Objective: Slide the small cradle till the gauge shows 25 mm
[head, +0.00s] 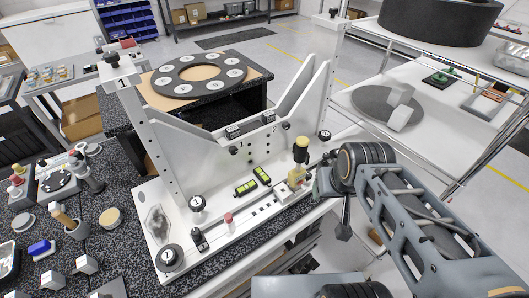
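The white mirror fixture (190,165) stands on a white base plate (195,235) on the dark speckled bench. A small pale-yellow block (296,175) with a black-and-yellow knob (300,150) above it sits near the right end of a rail along the front of the plate. It looks like the small cradle. Two small yellow-green displays (246,187) (262,175) lie on the plate left of it; their digits are too small to read. My gripper (311,174) is at the right side of the block. Its fingertips are small and partly hidden, so contact and opening cannot be told.
A ring with numbered discs (200,73) lies behind the fixture. Pots, tools and small blocks crowd the bench at left. A wire-shelf cart (385,105) stands behind my arm.

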